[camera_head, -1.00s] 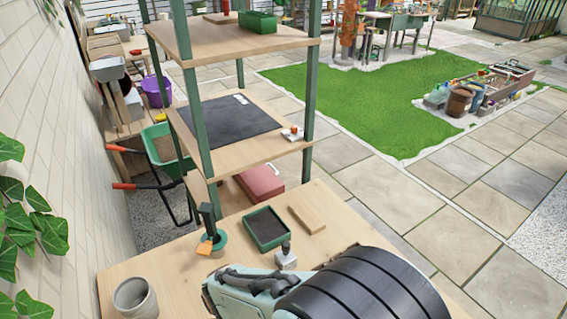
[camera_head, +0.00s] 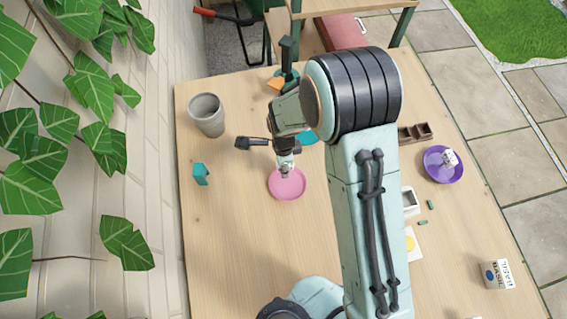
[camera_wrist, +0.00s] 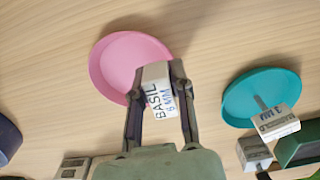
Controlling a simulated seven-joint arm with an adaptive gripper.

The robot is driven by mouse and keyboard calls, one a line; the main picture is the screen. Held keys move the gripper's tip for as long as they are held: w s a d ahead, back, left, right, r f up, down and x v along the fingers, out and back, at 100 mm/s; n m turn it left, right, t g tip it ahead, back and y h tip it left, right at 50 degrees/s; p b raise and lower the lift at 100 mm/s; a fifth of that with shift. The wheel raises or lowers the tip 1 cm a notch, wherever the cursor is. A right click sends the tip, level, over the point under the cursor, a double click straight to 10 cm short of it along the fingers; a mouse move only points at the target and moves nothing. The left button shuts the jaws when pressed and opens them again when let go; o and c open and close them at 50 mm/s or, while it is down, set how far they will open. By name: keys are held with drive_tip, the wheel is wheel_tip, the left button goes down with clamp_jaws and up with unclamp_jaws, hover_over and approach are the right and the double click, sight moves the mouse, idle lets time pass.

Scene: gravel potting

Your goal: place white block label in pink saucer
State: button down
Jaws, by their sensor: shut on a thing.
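My gripper (camera_wrist: 158,76) is shut on a white block label (camera_wrist: 159,100) with dark lettering that reads BASIL and a size in mm. In the wrist view the block overlaps the right edge of the pink saucer (camera_wrist: 112,66), a shallow round dish that looks empty. In the head view my gripper (camera_head: 286,150) is over the far part of the pink saucer (camera_head: 288,186), with the white block between its fingers. I cannot tell whether the block touches the saucer.
A teal saucer (camera_wrist: 245,88) with another white block label (camera_wrist: 277,122) lies to the right in the wrist view. A purple saucer (camera_head: 437,175) holds a white block. Another lettered white block (camera_head: 497,274) stands at the right. A grey pot (camera_head: 207,114) stands at the far left.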

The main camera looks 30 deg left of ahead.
drive_tip(key=c, duration=1)
unclamp_jaws()
drive_tip(key=shift+f, duration=0.15)
wheel_tip(320, 180, up, 12)
drive_tip(key=shift+r, duration=0.2)
drive_tip(key=d+r+n, duration=0.3)
drive_tip(key=d+r, duration=0.4)
drive_tip(key=d, duration=0.6)
drive_tip(key=s+d+r+n, duration=0.3)
drive_tip(key=s+d+n, duration=0.4)
drive_tip(key=s+d, duration=0.3)
drive_tip(key=d, duration=0.3)
drive_tip(key=shift+s+r+y, duration=0.25)
drive_tip(key=shift+s+y, duration=0.15)
